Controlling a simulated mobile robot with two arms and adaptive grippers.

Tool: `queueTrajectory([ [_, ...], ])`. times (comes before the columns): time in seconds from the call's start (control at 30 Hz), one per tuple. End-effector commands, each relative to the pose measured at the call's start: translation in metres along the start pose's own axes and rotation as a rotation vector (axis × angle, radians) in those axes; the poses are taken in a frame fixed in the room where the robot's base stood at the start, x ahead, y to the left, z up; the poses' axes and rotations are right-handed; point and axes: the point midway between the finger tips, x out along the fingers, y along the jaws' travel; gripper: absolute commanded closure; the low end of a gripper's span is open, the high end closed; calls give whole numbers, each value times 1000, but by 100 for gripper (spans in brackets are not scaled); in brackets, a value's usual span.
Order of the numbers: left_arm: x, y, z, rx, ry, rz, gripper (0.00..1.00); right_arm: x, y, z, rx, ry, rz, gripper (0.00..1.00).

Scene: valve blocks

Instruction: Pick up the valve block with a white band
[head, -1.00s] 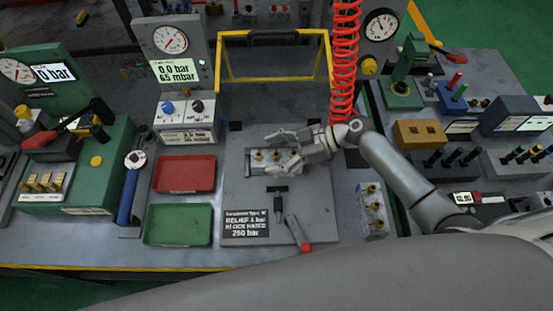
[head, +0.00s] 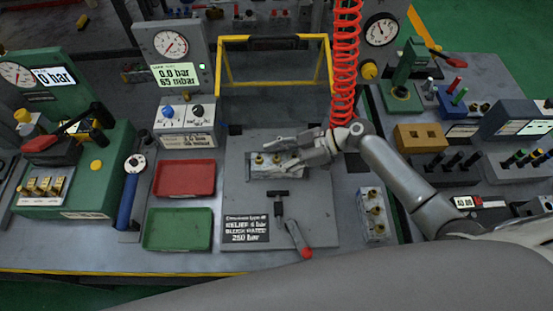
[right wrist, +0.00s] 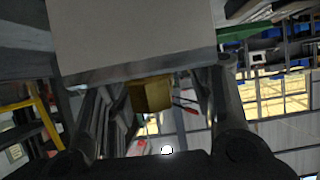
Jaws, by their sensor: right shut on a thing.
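A grey valve block (head: 262,171) with brass ports on top is at the middle of the grey fixture plate. My right gripper (head: 284,155) reaches it from the right, with its fingers on either side, and is shut on it. In the right wrist view a pale block face (right wrist: 135,35) fills the top between the fingers, with a brass fitting (right wrist: 151,94) below it. Whether the block is lifted clear of the plate I cannot tell. A second valve block (head: 372,219) stands right of the plate. I cannot make out a white band on either. My left gripper is not in view.
A red tray (head: 185,178) and a green tray (head: 178,229) lie left of the plate (head: 320,210). A red-handled tool (head: 298,239) lies on its front part. A yellow-framed guard (head: 276,40) stands behind, and a red coiled hose (head: 345,65) hangs near my right wrist.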

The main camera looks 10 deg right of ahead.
Motion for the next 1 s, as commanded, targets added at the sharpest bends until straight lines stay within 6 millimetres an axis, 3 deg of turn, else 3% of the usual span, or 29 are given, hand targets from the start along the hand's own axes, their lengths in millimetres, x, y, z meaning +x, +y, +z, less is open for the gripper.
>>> queueTrajectory([
  [0.3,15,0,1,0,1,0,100,-13,-1,-28,-9,5,2,100],
  [0.73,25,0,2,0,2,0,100,-15,-40,-93,-9,6,1,100],
  [1.0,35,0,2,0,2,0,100,0,-78,-125,-8,8,1,100],
])
